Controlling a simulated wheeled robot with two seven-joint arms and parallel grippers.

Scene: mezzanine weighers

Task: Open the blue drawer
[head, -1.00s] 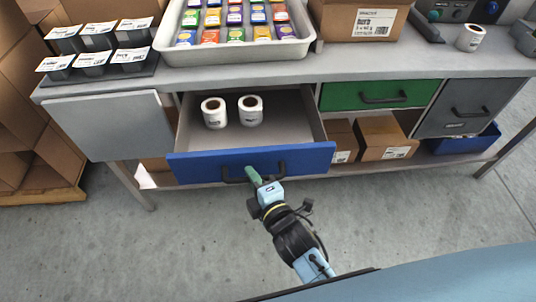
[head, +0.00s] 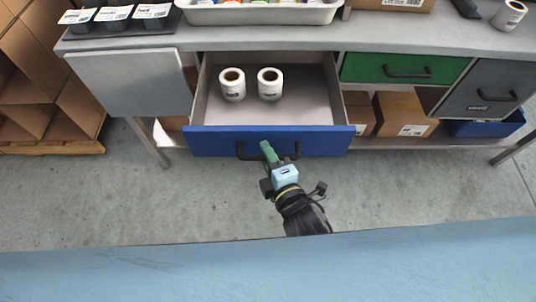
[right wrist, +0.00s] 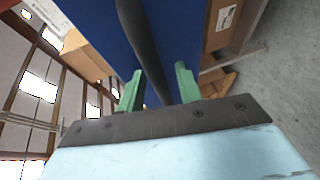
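The blue drawer (head: 215,141) is pulled out of the bench, its grey inside showing. Two white rolls (head: 232,84) (head: 270,83) stand in its left and middle part. Its dark bar handle (head: 241,152) is on the front. My right gripper (head: 267,149) is at the middle of this handle. In the right wrist view the handle (right wrist: 140,40) runs between the two green fingers (right wrist: 160,88), with gaps beside it, so the gripper looks open around it. The blue front (right wrist: 178,35) lies beyond. My left gripper is not in view.
A green drawer (head: 365,69) and a grey drawer (head: 465,97) are shut to the right. Cardboard boxes (head: 400,110) and a blue bin (head: 480,128) sit on the lower shelf. The bench top (head: 260,39) carries a tray (head: 265,14) and black tubs. The floor in front is clear.

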